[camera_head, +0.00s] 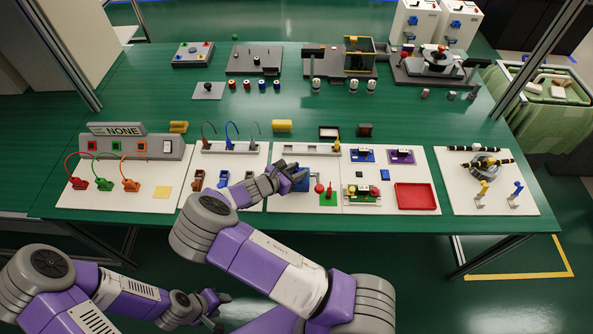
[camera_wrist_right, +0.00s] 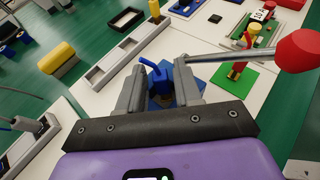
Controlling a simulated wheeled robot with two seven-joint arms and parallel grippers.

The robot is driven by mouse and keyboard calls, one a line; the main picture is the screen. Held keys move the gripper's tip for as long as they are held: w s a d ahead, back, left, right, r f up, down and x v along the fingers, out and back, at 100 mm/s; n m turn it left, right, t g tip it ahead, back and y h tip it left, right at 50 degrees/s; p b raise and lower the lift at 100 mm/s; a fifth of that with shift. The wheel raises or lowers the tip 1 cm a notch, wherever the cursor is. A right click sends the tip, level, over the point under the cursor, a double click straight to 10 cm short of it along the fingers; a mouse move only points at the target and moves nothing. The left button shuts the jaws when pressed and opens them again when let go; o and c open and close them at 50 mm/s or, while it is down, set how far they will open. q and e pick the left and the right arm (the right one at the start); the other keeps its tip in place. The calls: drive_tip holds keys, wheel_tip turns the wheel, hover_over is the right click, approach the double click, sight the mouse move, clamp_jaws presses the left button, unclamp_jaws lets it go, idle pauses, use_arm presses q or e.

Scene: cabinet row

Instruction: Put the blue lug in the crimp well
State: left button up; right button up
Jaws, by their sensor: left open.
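My right gripper (camera_head: 292,178) is over a blue base (camera_head: 318,177) on the middle white panel. In the right wrist view, a small blue piece (camera_wrist_right: 156,76), possibly the lug, shows between the fingertips of my right gripper (camera_wrist_right: 160,78). Part of the square blue base (camera_wrist_right: 199,72) shows behind the right finger. I cannot tell whether the fingers grip the piece, and no well opening is clear. Another blue piece (camera_head: 223,178) stands on the panel to the left, beside a brown one (camera_head: 197,180). My left gripper (camera_head: 208,306) is open and empty, low in front of the table.
A grey lever with a red knob (camera_wrist_right: 299,50) reaches across just right of my right gripper. A green pad (camera_wrist_right: 237,82) with a red and yellow piece lies beyond it. A grey rail (camera_wrist_right: 125,55) and a yellow cylinder (camera_wrist_right: 59,58) lie to the left. A red tray (camera_head: 415,197) is further right.

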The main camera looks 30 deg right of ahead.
drive_tip(key=shift+o, duration=0.8)
drive_tip(key=shift+r, duration=0.3)
drive_tip(key=p+v, duration=0.2)
drive_tip(key=v, duration=1)
drive_tip(key=shift+f, duration=0.15)
